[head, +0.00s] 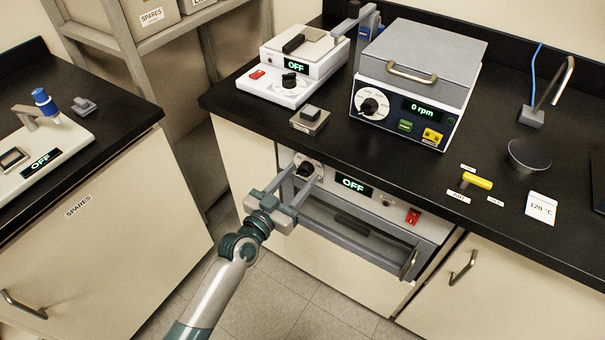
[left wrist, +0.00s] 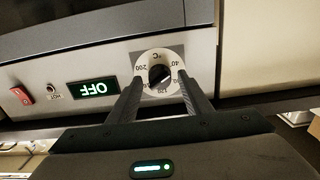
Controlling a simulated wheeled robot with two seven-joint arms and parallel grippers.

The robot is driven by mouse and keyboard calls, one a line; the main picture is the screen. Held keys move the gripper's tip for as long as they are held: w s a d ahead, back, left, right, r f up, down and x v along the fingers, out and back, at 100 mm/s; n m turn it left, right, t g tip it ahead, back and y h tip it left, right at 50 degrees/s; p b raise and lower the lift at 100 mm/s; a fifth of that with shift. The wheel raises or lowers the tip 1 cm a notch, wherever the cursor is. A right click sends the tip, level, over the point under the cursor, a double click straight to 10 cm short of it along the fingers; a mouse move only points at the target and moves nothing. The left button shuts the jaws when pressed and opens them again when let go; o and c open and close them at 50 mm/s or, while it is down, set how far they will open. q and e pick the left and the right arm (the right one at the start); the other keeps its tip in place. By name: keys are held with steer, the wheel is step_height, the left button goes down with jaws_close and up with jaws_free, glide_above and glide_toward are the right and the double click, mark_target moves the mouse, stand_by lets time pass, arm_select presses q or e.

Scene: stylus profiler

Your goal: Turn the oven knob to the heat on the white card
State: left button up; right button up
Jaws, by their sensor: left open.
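The oven knob (left wrist: 160,75) is a small black knob on a white dial marked in °C, on the front panel of the oven built in under the bench. It also shows in the head view (head: 305,169). My left gripper (head: 303,172) is open, its two fingers reaching to either side of the dial; whether they touch the knob I cannot tell. The oven display (head: 354,185) reads OFF. The white card (head: 541,207) lies on the black bench at the right and reads 120 °C. My right gripper is not in view.
The oven panel also has a red switch (head: 413,216). Below is the oven door with its handle (head: 408,264). On the bench stand a centrifuge (head: 415,75) reading 0 rpm, a hotplate-like device (head: 293,70), and a yellow-handled valve (head: 477,182).

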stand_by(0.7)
arm_select(q)
steer(key=c, duration=1.1)
steer(key=m, duration=2.4)
steer(key=o, duration=1.2)
steer(key=shift+c, duration=0.2)
